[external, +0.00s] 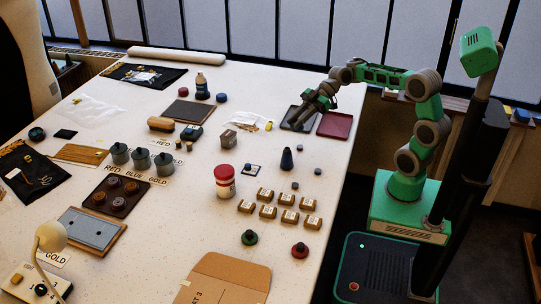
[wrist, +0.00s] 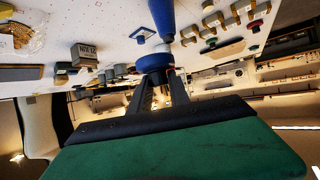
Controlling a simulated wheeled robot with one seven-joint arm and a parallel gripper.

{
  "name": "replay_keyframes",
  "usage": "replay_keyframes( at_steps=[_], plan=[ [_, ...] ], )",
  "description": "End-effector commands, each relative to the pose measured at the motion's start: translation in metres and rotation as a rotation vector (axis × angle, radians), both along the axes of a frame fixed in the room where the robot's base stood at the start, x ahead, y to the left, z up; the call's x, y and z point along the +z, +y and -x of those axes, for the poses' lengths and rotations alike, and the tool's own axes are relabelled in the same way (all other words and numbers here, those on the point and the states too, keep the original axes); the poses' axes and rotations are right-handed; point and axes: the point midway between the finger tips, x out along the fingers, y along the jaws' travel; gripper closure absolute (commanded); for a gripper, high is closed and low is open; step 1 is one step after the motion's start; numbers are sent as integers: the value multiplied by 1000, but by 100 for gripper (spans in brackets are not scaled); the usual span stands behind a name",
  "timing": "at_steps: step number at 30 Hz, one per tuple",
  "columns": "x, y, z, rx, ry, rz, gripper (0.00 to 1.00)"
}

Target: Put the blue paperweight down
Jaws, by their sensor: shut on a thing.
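In the wrist view the blue paperweight (wrist: 155,62), a round blue piece, sits between the fingertips of my gripper (wrist: 157,77). The two dark fingers are shut on it. In the external view my gripper (external: 313,108) is at the table's far right, over or just beside the dark tray (external: 298,119). The held piece cannot be made out there, and I cannot tell whether it touches anything below.
A red tray (external: 334,125) lies right of the dark tray. A dark blue cone (external: 287,159), a small box (external: 229,139) and several small labelled boxes (external: 265,195) stand nearer. Bare white table (external: 325,165) shows along the right edge.

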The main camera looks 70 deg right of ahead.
Motion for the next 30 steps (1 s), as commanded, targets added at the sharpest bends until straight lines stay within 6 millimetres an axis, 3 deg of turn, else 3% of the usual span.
replay_keyframes(
  at_steps=[2,10,15,22,27,30],
  plan=[
    [-4,4,-10,11,1,1,100],
    [-37,13,-85,13,2,1,100],
    [-75,16,-117,10,1,0,100],
    [-100,19,-136,10,-1,2,100],
    [-125,18,-135,8,-1,2,100],
    [-128,18,-136,8,-4,3,100]
  ],
)
